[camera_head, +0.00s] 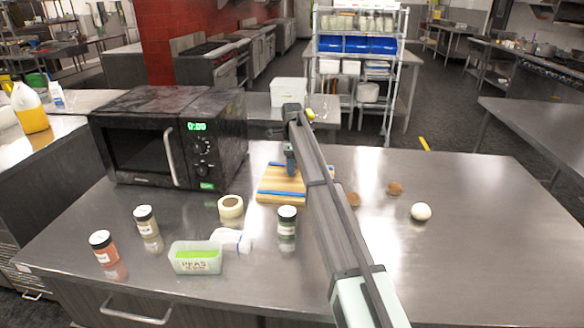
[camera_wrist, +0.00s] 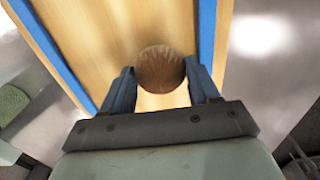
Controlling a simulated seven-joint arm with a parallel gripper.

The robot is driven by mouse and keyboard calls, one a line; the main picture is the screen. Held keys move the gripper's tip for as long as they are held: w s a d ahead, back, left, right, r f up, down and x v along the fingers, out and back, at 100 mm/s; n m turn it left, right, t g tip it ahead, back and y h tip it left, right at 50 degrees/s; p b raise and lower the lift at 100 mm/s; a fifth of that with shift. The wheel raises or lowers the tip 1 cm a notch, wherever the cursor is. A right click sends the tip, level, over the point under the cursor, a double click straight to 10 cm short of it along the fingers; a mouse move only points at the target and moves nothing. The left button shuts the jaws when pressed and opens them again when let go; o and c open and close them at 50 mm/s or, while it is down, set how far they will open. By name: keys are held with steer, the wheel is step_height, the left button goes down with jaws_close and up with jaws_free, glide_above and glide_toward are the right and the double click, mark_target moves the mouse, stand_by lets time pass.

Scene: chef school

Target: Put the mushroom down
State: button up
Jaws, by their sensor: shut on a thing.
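A round brown mushroom (camera_wrist: 160,68) sits between the two blue fingers of my gripper (camera_wrist: 162,88) in the wrist view. My gripper is shut on it. Beneath it is a wooden cutting board with blue stripes (camera_wrist: 90,25). In the head view my gripper (camera_head: 291,165) points down at the far part of the same board (camera_head: 280,197), beside the microwave. The held mushroom cannot be made out there. I cannot tell whether it touches the board.
A black microwave (camera_head: 140,145) stands left of the board. Jars, a tape-like roll (camera_head: 230,207) and a peas container (camera_head: 195,262) are in front. Two small brown items (camera_head: 395,188) (camera_head: 353,200) and a white round item (camera_head: 420,211) lie right. The counter's far right is clear.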

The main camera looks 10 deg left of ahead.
steer(key=shift+f, duration=0.7)
steer(key=shift+f, duration=0.15)
steer(key=o, duration=0.8)
steer(key=shift+c, duration=0.2)
step_height(320, 180, up, 12)
steer(key=o, duration=0.4)
